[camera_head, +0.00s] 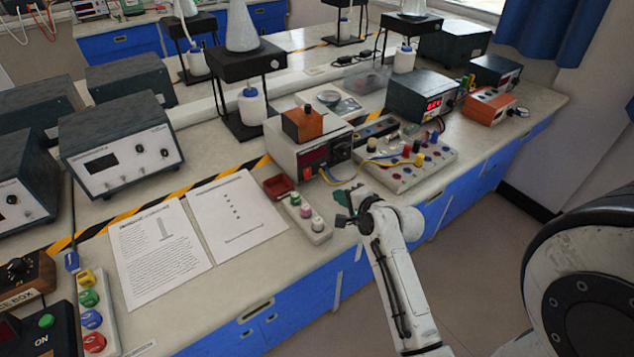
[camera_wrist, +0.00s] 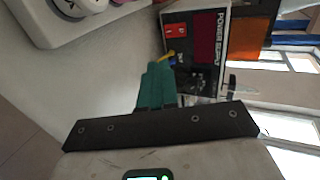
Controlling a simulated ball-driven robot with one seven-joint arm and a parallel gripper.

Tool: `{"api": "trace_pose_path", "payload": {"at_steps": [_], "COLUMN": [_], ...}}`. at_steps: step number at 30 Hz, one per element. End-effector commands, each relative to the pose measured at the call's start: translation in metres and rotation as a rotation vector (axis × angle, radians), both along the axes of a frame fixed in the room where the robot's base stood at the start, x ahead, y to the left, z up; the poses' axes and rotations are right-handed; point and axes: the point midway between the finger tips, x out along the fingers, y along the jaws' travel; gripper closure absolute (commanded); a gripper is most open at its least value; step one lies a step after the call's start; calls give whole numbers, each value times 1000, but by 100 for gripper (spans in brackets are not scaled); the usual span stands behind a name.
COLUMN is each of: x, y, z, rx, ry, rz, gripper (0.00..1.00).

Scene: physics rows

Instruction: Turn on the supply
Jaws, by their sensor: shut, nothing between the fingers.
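The supply (camera_head: 300,155) is a white box with a dark front on the bench, with an orange and black block on top. In the wrist view its front (camera_wrist: 222,28) shows sideways, with "POWER SUPPLY" lettering. A red switch (camera_wrist: 176,29) sits beside a dark red display (camera_wrist: 205,38) with no digits that I can make out. Wires and terminals show below the switch. My gripper (camera_head: 347,207) is in front of the supply, near the bench's front edge. Its teal fingers (camera_wrist: 156,88) are shut and empty, pointing toward the supply's front and apart from the switch.
A white strip with coloured knobs (camera_head: 308,222) lies left of my gripper. A terminal board (camera_head: 408,165) with wires stands to the right. Another meter (camera_head: 425,97) shows lit red digits. Two paper sheets (camera_head: 160,250) lie flat on the left.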

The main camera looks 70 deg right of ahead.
Motion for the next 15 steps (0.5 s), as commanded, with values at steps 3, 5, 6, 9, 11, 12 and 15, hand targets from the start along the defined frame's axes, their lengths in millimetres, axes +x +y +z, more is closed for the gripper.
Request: {"api": "trace_pose_path", "payload": {"at_steps": [3,5,6,9,11,12,15], "x": [14,23,29,44,54,59,73], "y": [-9,-14,-18,-28,-33,-37,-45], "z": [-6,-10,-13,-21,-26,-29,-36], "rx": [0,0,0,1,1,1,-1], "ry": [0,-1,-1,-2,-1,0,-1], "rz": [1,1,1,1,1,0,0], "gripper": [100,100,100,100,100,100,100]}}
